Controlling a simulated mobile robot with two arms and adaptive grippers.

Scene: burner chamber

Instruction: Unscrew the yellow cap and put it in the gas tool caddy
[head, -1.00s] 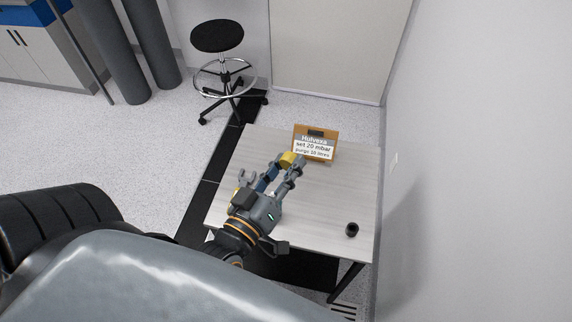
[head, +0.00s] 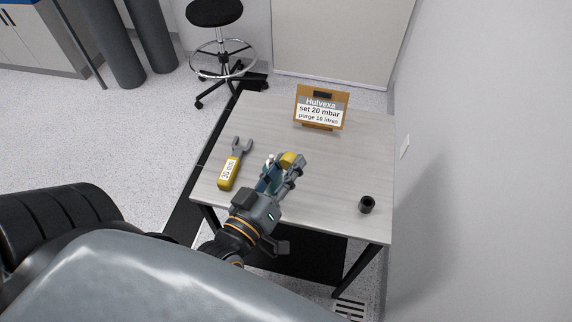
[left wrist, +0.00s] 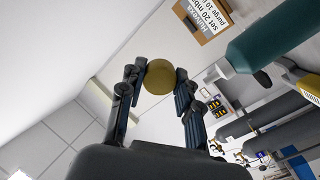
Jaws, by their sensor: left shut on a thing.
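The yellow cap (head: 287,158) is a short round piece between the fingertips of my left gripper (head: 291,164), which is shut on it. In the left wrist view the cap (left wrist: 160,77) shows as a yellow disc between the two dark fingers (left wrist: 159,88). In the head view the gripper is over the middle of the pale table (head: 345,165). A teal bottle-like body (left wrist: 272,45) is at the right in the wrist view; in the head view teal shows partly hidden beside the gripper. I cannot make out a gas tool caddy. My right gripper is not in view.
A yellow-handled wrench (head: 231,167) lies left of the gripper. A small black cup-like piece (head: 366,204) is near the table's right front corner. An orange-brown sign (head: 320,108) stands at the back. A wall (head: 480,150) is at the right, a stool (head: 215,12) behind.

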